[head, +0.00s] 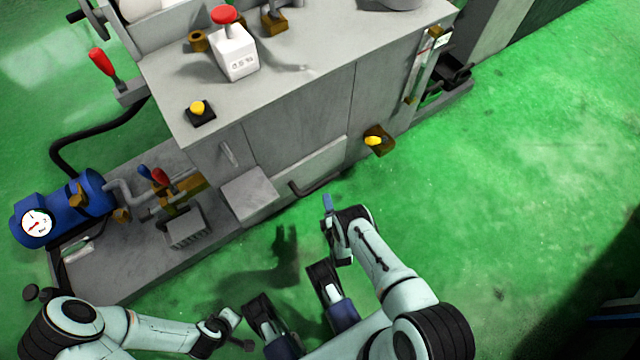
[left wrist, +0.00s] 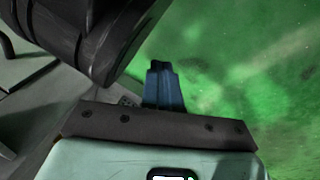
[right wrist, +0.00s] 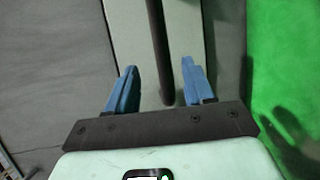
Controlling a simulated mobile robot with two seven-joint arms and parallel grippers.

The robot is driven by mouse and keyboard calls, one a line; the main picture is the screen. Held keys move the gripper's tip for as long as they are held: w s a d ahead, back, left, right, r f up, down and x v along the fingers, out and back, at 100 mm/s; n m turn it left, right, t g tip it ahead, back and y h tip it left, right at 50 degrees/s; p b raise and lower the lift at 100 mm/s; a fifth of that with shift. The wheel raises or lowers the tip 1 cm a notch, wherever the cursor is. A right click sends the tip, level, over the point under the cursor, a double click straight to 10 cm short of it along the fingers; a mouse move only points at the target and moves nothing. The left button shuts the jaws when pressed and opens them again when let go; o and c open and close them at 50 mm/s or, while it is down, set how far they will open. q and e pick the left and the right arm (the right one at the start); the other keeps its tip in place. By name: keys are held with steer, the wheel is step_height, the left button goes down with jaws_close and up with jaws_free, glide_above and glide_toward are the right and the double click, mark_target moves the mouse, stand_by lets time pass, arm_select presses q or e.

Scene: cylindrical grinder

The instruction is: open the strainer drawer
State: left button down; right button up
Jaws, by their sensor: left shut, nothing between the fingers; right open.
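The strainer drawer appears to be the pale front panel (head: 312,162) low on the grey machine, with a dark bar handle (head: 318,187) along its lower edge. In the right wrist view the pale panel (right wrist: 185,30) lies ahead, and the dark bar (right wrist: 156,40) runs up the picture between the two blue fingers. My right gripper (right wrist: 158,68) is open and empty; in the head view it (head: 328,203) is just in front of the handle, with a small gap seen. My left gripper (left wrist: 162,70) is shut and empty, low over the floor, away from the drawer.
A grey box (head: 249,194) juts from the machine left of the panel. A yellow knob on a brown mount (head: 374,141) sticks out to the right. A blue motor with a gauge (head: 62,207) stands far left. The green floor (head: 520,190) at right is clear.

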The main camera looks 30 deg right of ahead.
mark_target(323, 184)
steer(key=b+x, duration=0.3)
steer(key=x, duration=0.6)
steer(key=shift+w+f+b, duration=0.1)
steer(key=shift+w+b, duration=0.05)
steer(key=shift+b, duration=0.25)
steer(key=shift+w+d, duration=0.15)
steer(key=shift+w, duration=0.2)
arm_select(q)
steer(key=s+a+f+g, duration=0.1)
steer(key=s+f+g, duration=0.2)
steer(key=s+f, duration=0.2)
steer(key=s, duration=0.3)
steer(key=shift+s+f+n, duration=0.2)
steer(key=shift+s+n, duration=0.1)
steer(key=shift+s, duration=0.05)
arm_select(e)
jaws_close()
